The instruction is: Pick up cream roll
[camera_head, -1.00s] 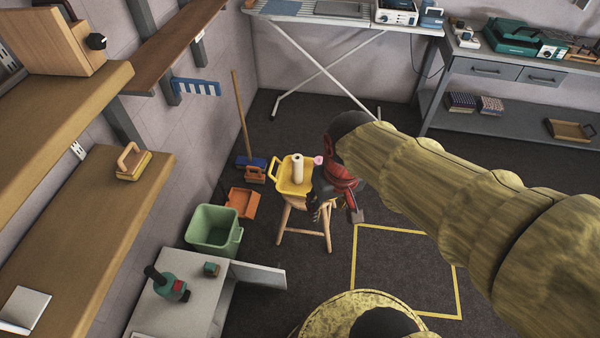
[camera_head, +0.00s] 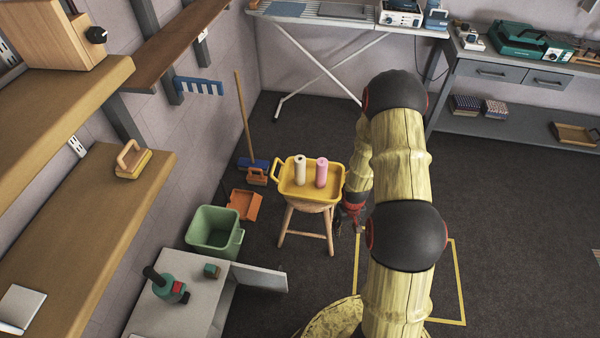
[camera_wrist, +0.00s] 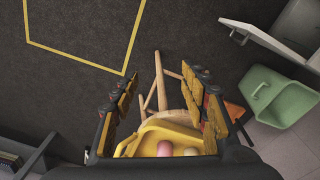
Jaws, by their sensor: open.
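The cream roll (camera_head: 300,169) stands upright in a yellow basket (camera_head: 283,192) on a wooden stool (camera_head: 303,239). A pink roll (camera_head: 321,173) stands upright just right of it. My gripper (camera_head: 350,226) hangs to the right of the stool, below the basket's level and apart from the rolls. In the wrist view my gripper (camera_wrist: 160,108) is open and empty. That view shows the yellow basket (camera_wrist: 150,135) near the bottom edge, with the tops of the pink roll (camera_wrist: 165,148) and the cream roll (camera_wrist: 191,151) partly cut off by my gripper's body.
A green bin (camera_head: 213,230) and a grey cabinet (camera_head: 200,290) with an open door stand left of the stool. An orange dustpan (camera_head: 243,204) and a broom (camera_head: 244,120) are near the wall. Open floor lies to the right, marked by a yellow outline (camera_head: 460,280).

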